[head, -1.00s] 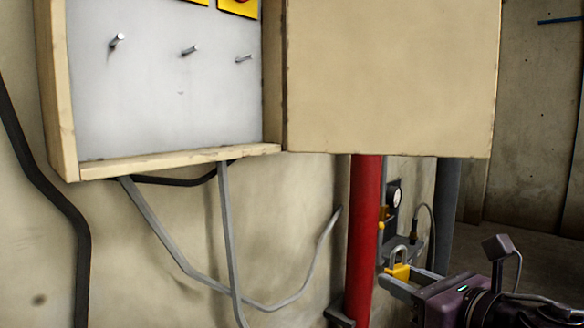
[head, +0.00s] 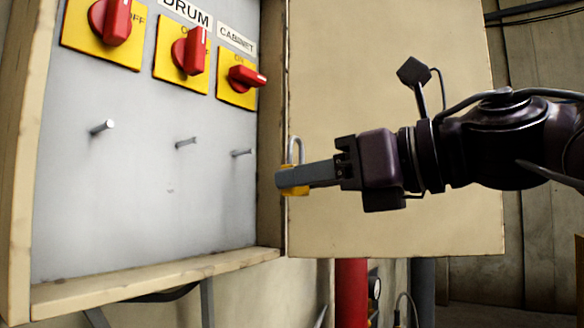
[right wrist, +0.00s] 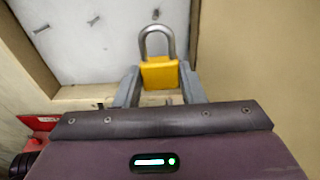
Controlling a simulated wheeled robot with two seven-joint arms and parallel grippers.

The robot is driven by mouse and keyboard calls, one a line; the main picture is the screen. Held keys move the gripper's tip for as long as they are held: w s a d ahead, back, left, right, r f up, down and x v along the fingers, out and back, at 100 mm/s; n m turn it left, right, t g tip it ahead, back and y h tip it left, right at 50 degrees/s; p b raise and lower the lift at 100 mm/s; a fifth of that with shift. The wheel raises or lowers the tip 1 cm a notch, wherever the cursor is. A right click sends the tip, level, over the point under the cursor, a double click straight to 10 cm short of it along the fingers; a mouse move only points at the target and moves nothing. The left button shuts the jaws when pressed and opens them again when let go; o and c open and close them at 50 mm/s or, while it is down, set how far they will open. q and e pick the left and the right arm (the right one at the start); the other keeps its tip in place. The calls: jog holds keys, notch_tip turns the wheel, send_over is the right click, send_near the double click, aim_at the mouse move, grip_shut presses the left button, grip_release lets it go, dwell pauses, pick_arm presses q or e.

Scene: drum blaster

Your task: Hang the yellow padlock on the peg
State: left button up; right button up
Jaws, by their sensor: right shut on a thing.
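The yellow padlock (head: 292,191) is held upright between the fingers of my right gripper (head: 308,177), with its grey shackle on top. The right wrist view also shows the padlock (right wrist: 160,74) between both fingers of the right gripper (right wrist: 160,85). Three metal pegs stick out of the grey panel: a left peg (head: 102,127), a middle peg (head: 186,142) and a right peg (head: 242,153). The padlock is right of the right peg in the head view, apart from it. All pegs are bare. My left gripper is not in view.
Above the pegs are red rotary switches on yellow plates: left (head: 117,20), middle (head: 190,50) and right (head: 245,77). The box has a wooden frame, with a bottom ledge (head: 150,285). An open beige door (head: 400,225) stands behind my right arm. A red pipe (head: 351,290) runs below.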

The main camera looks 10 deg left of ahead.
aim_at(288, 168)
jog(key=a, duration=0.2)
jog(key=r+p, duration=0.1)
jog(key=shift+w+a+r, duration=0.1)
jog(key=shift+w+a, duration=0.15)
jog(key=shift+a, duration=0.15)
jog(key=p+x, duration=0.1)
jog(key=x, duration=0.2)
jog(key=shift+w+a+p, duration=0.1)
jog(key=shift+a+p, duration=0.05)
jog(key=shift+p, duration=0.2)
jog(key=shift+w+a+p, duration=0.2)
jog(key=shift+a+p, duration=0.1)
jog(key=shift+a, duration=0.1)
jog(key=shift+a+f, duration=0.2)
jog(key=shift+f, duration=0.05)
jog(key=shift+w+a+f+b, duration=0.15)
jog(key=shift+w+a+b, duration=0.1)
jog(key=shift+a+b, duration=0.15)
